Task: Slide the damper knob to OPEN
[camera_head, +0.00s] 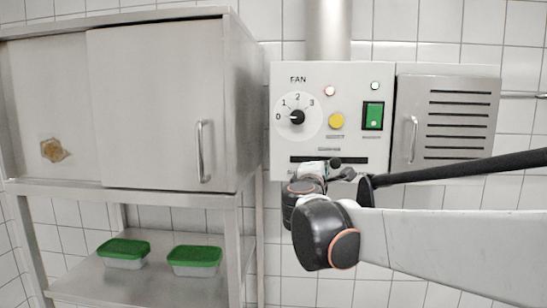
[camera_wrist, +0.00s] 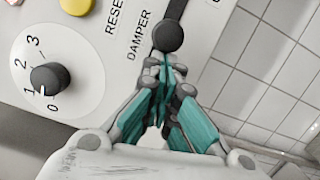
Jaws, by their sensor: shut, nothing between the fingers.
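The damper knob is a round black knob (camera_wrist: 168,36) on a dark slot in the control panel (camera_head: 350,82). It also shows small and dark in the head view (camera_head: 335,162), at the panel's lower edge. The word DAMPER (camera_wrist: 138,36) is printed beside the slot. My gripper (camera_wrist: 170,66) is shut and empty, its teal fingers together. Its tips are just below the knob in the wrist view; I cannot tell if they touch it. In the head view my gripper (camera_head: 319,168) is left of the knob, partly hidden by my wrist. No OPEN marking is readable.
The panel carries a fan dial (camera_head: 297,117) pointing near 0, a yellow button (camera_head: 336,121) and a green switch (camera_head: 373,115). A louvred metal door (camera_head: 446,118) adjoins on the right. A steel cabinet (camera_head: 160,110) stands left, with two green-lidded boxes (camera_head: 195,256) below.

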